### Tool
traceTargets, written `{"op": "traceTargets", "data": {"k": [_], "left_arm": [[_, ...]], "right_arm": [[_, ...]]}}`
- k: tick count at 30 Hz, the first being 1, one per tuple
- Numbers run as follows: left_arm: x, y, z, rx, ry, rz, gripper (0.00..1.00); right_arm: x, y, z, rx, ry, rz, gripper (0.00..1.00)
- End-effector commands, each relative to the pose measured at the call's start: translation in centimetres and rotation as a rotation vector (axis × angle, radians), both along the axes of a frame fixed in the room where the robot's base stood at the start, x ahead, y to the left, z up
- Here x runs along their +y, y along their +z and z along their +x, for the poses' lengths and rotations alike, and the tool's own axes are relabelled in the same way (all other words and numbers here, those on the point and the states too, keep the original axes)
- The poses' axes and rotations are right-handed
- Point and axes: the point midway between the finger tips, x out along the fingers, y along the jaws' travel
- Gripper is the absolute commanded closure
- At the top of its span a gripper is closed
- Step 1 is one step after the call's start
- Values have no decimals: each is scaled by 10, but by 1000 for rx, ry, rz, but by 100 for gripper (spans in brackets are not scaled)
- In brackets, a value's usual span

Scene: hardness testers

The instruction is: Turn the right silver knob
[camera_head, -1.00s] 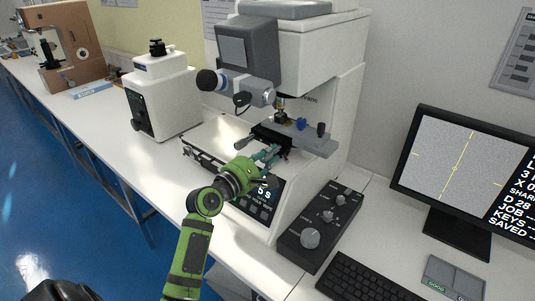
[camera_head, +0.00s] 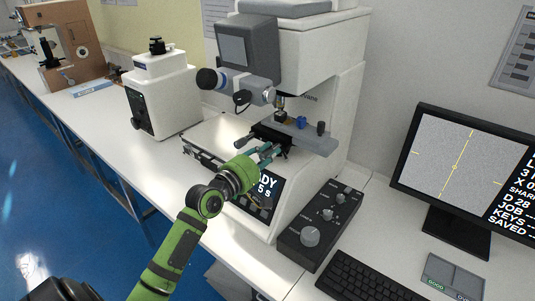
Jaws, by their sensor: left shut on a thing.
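The hardness tester's grey stage (camera_head: 310,136) sticks out under the indenter. My green left arm reaches in from below, and its gripper (camera_head: 273,151) is at the front underside of this stage. Its teal fingers are shut on a small part there, which looks like a stage knob. The fingers hide most of it, so its silver colour cannot be made out. A black control box (camera_head: 290,250) right of the tester carries a large silver knob (camera_head: 310,236) and smaller silver knobs (camera_head: 328,214). My gripper is apart from these. My right gripper is not in view.
The tester's lit display (camera_head: 266,190) lies just below my gripper. A monitor (camera_head: 455,170), keyboard (camera_head: 360,281) and small grey pad (camera_head: 452,279) stand at the right. A smaller white machine (camera_head: 160,95) stands at the left. The white bench between has free room.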

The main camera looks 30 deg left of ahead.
Motion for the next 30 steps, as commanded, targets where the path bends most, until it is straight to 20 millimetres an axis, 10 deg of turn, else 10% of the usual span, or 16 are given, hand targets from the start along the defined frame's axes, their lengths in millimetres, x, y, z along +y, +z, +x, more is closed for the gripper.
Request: {"op": "traceTargets", "data": {"k": [30], "left_arm": [[0,1,0,-67,0,846,100]], "right_arm": [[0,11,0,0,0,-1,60]]}}
